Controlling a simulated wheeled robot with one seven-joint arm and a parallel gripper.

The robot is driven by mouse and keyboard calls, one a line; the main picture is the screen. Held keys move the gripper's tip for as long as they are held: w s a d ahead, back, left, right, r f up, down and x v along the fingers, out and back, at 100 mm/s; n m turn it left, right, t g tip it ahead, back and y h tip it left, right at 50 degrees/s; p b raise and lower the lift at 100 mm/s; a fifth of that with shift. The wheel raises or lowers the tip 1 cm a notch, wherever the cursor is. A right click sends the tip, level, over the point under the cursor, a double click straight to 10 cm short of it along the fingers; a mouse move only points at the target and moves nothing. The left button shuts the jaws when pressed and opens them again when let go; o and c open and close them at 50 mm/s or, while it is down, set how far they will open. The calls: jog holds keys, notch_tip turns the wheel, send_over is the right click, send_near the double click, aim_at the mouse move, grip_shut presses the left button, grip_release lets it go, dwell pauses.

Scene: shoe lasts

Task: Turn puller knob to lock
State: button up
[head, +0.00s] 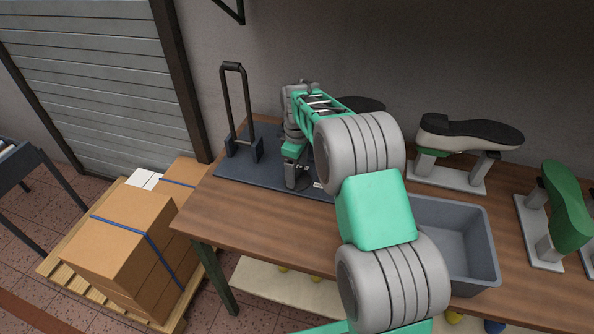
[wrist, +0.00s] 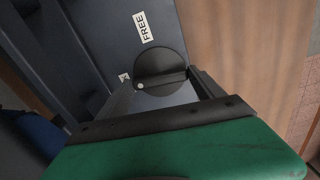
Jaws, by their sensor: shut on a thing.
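The puller knob (wrist: 158,60) is a dark round disc with a raised bar across it, seen in the wrist view. My gripper (wrist: 166,81) is shut on the bar, one finger at each end. A white dot sits at the bar's left end, on the side away from the FREE label (wrist: 145,27) and close to a second small white label (wrist: 124,77), mostly hidden by the left finger. In the head view my gripper (head: 297,180) points down at the dark base plate (head: 235,182) of the puller; my arm hides part of the plate.
An upright black handle frame (head: 226,105) stands on the plate's left. Cardboard boxes (head: 120,240) stand on a pallet at left.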

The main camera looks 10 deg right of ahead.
jog(key=shift+n, duration=0.6)
jog(key=o, duration=1.4)
jog(key=shift+c, duration=0.2)
